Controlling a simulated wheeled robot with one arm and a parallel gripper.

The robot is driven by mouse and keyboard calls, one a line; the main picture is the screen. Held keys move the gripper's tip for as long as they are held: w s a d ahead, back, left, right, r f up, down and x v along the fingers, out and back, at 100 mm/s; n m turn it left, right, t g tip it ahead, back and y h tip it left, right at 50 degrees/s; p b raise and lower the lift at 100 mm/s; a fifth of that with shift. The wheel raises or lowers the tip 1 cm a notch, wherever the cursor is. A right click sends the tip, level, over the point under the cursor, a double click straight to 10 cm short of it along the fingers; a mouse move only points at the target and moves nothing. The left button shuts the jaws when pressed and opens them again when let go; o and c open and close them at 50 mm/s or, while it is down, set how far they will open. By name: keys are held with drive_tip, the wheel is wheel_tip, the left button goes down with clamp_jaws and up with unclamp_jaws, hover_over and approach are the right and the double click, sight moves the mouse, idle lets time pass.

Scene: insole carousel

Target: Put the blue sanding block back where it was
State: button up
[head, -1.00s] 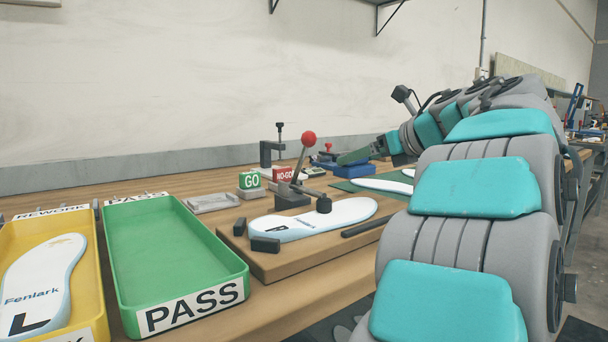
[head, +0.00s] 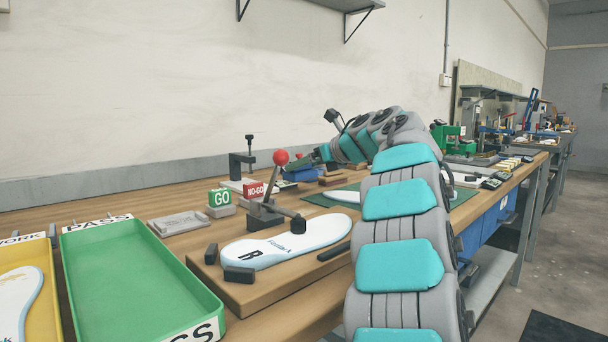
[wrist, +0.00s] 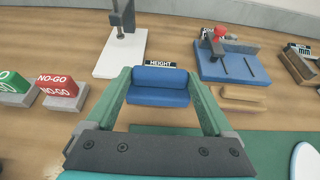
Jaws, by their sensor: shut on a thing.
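In the wrist view the blue sanding block (wrist: 158,88) sits between the two green fingers of my gripper (wrist: 161,78), which are shut on its ends. The block lies across the picture, with a label reading HEIGHT (wrist: 160,64) just beyond it. I cannot tell whether its underside touches the bench. In the head view my gripper (head: 314,157) is at the end of my arm, over the bench behind the red-knobbed clamp; the block cannot be made out there.
A white-based gauge stand (wrist: 120,52) is left of the block, and a blue fixture (wrist: 232,64) is right, with a tan wooden block (wrist: 243,98) before it. NO-GO (wrist: 64,92) and GO (wrist: 14,88) blocks stand left. A green mat (wrist: 262,148) lies nearer.

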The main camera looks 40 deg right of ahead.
sight(309, 175)
drive_tip(key=shift+w+d, duration=0.25)
drive_tip(key=shift+w, duration=0.35)
drive_tip(key=shift+w+f, duration=0.1)
drive_tip(key=shift+f+b, duration=0.3)
drive_tip(key=shift+f, duration=1.35)
drive_tip(key=shift+f, duration=0.2)
drive_tip(key=o, duration=1.2)
drive_tip(key=shift+r, duration=0.1)
